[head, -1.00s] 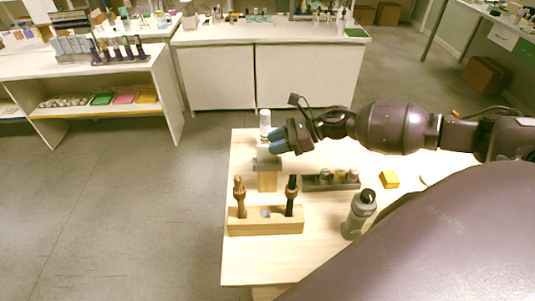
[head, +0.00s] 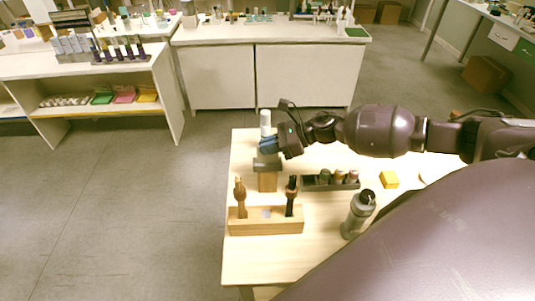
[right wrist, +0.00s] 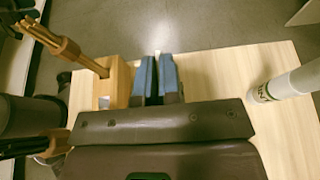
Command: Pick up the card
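I cannot clearly make out a card. My right gripper (head: 268,145) has blue fingers and reaches left over the table, above a wooden block with a grey top (head: 267,180) and in front of a white bottle (head: 265,120). In the right wrist view the fingers (right wrist: 156,80) are close together with a narrow gap; whether something thin is between them is unclear. My left gripper is out of view.
The white bottle (right wrist: 290,82) stands right of the fingers in the right wrist view. A dark tray of small bottles (head: 318,186), a yellow block (head: 389,180) and a grey bottle (head: 357,214) stand on the table. The table's front left is clear.

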